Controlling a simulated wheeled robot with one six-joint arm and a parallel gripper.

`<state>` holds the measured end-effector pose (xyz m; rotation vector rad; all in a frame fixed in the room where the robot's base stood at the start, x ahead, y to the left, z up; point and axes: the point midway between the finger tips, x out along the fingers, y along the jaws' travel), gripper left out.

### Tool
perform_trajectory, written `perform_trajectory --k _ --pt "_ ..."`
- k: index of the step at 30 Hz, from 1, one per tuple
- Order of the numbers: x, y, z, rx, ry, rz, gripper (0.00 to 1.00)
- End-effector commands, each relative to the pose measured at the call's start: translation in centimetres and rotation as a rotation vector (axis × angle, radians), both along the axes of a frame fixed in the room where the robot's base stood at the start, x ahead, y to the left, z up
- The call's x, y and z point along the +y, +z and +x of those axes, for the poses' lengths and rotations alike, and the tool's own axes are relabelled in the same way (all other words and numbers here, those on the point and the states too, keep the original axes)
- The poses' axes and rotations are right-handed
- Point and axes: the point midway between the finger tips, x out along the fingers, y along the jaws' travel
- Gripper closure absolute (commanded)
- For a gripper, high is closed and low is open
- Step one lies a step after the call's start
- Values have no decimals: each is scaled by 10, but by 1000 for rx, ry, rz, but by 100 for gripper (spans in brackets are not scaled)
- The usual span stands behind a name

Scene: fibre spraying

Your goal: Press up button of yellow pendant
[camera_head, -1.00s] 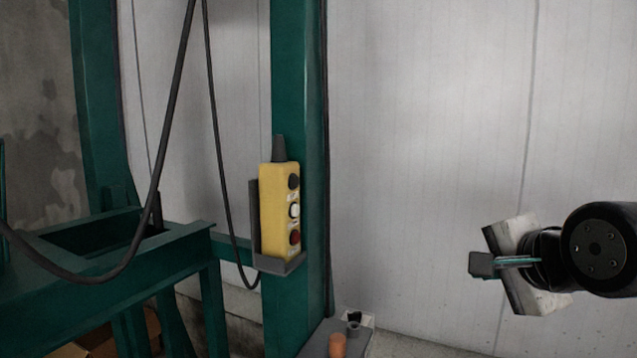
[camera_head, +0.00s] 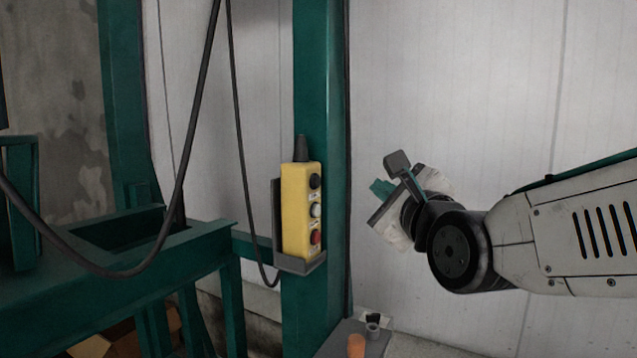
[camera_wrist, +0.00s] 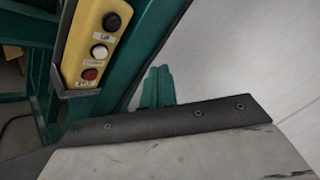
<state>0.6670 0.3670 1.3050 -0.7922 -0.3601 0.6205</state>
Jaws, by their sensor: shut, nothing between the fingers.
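The yellow pendant (camera_head: 299,212) sits upright in a grey holder on a green post. It has a black button (camera_head: 315,181) on top, a white one in the middle and a red one at the bottom. In the wrist view the pendant (camera_wrist: 85,60) is at the upper left, and its black button (camera_wrist: 112,22) has a label below it that is hard to read. My gripper (camera_head: 388,174) is shut and empty. It is to the right of the pendant in the head view, at about the height of the black button, and apart from it. In the wrist view its green finger shows (camera_wrist: 157,88).
The green post (camera_head: 322,80) and green frame beam (camera_head: 130,245) stand around the pendant. A dark cable (camera_head: 190,130) hangs left of it. A grey ledge with an orange cylinder (camera_head: 356,345) is below. The pale wall is behind my arm.

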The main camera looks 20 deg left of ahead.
Motion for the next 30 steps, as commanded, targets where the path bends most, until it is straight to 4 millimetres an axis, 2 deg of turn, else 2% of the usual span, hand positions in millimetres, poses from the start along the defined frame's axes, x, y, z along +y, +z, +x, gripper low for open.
perform_trajectory --k 15,21,30 --pt "67 0 5 -1 2 -2 100" --pt "80 0 6 -1 1 -2 100" --pt "83 0 6 -1 1 -2 100"
